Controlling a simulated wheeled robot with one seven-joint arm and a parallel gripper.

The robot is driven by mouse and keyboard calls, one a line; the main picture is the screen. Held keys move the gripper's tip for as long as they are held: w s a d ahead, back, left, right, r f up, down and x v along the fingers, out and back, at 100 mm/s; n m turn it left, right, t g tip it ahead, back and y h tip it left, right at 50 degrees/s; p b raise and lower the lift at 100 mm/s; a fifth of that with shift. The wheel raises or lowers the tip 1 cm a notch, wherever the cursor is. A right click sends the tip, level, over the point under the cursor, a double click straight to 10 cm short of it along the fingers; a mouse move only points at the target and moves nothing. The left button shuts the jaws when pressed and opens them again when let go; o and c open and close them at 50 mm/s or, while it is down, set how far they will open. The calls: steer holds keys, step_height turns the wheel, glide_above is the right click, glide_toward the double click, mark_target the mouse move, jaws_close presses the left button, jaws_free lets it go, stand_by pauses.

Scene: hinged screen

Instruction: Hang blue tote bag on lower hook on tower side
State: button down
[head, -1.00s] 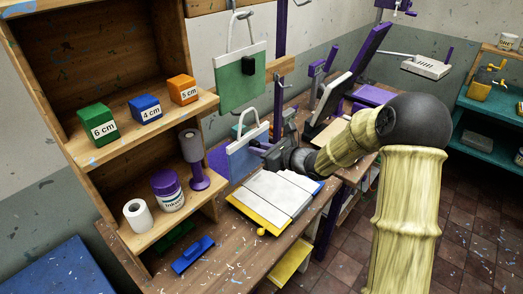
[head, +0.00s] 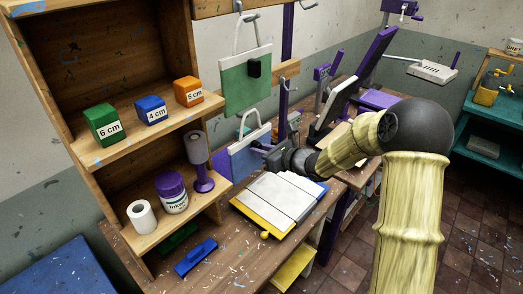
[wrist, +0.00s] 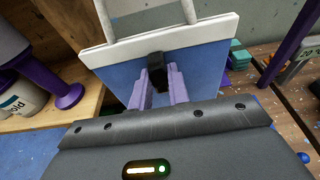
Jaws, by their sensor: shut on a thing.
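The blue tote bag (head: 245,158) is a flat blue panel with a white rim and a white loop handle, upright beside the wooden shelf tower (head: 213,185). My gripper (head: 262,150) is shut on the bag's small black tab. In the wrist view, the purple fingers (wrist: 158,85) meet at that tab, with the blue bag (wrist: 203,68) behind them and its handle rising out of the top of the picture. A green tote bag (head: 238,88) hangs above the blue one by its white handle. I cannot clearly make out the lower hook or whether the blue bag's handle touches it.
A white and yellow board (head: 278,203) lies on the bench below my gripper. Purple-framed equipment (head: 345,90) stands behind my arm.

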steer(key=shift+f+b+x, duration=0.3)
steer(key=shift+b+x, duration=0.5)
steer(key=shift+x, duration=0.55)
steer(key=shift+f+b+x, duration=0.25)
steer(key=shift+b+x, duration=0.55)
steer(key=shift+x, duration=0.55)
steer(key=shift+s+d+f+b, duration=0.1)
steer(key=shift+f+b, duration=0.15)
steer(key=shift+b, duration=0.15)
stand_by(0.6)
steer(key=c, duration=1.3)
jaws_free()
steer(key=shift+o, duration=0.2)
steer(key=v, duration=0.8)
steer(key=shift+b, duration=0.3)
